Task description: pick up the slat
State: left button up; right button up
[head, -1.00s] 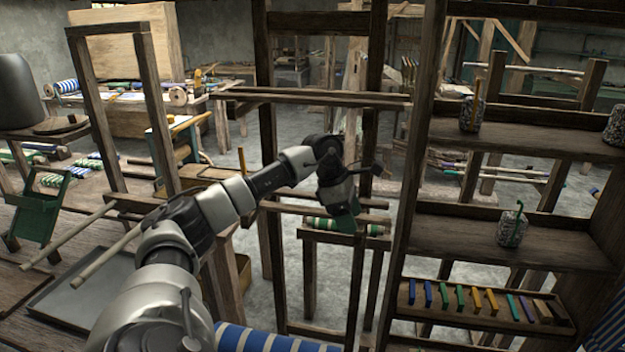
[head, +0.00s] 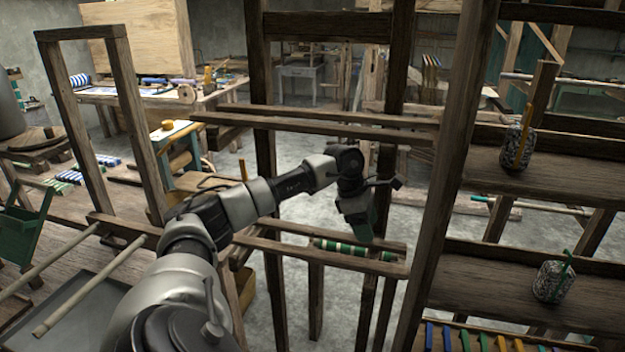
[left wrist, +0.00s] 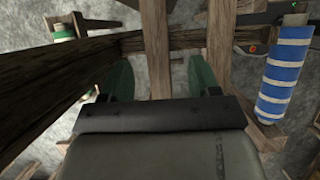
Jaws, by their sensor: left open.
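My left gripper (head: 358,222) is above the loom's lower rails in the head view, near a green-and-white striped roll (head: 350,248). In the left wrist view its two green fingers (left wrist: 160,78) are apart, with nothing seen held between them. A wooden bar (left wrist: 157,45) shows beyond the gap between the fingers, crossed by a horizontal beam (left wrist: 185,38). Several wooden bars are in view, and I cannot tell which is the slat. An upper pair of rails (head: 310,124) crosses behind and above the gripper. My right gripper is not in view.
Dark wooden uprights (head: 262,160) and a thick post (head: 455,170) frame the arm. A shelf (head: 560,190) with jars stands at the right. A blue-and-white roll (left wrist: 285,75) is at the right in the wrist view. A grey tray (head: 80,300) lies at lower left.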

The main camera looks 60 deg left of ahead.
pick_arm(q)
jog(key=x, duration=0.2)
jog(key=p+x, duration=0.1)
jog(key=x, duration=0.1)
jog(key=shift+w+a, duration=0.15)
jog(key=shift+w, duration=0.05)
jog(key=shift+s, duration=0.1)
jog(key=shift+r, duration=0.1)
jog(key=c, duration=0.9)
jog(key=shift+c, duration=0.6)
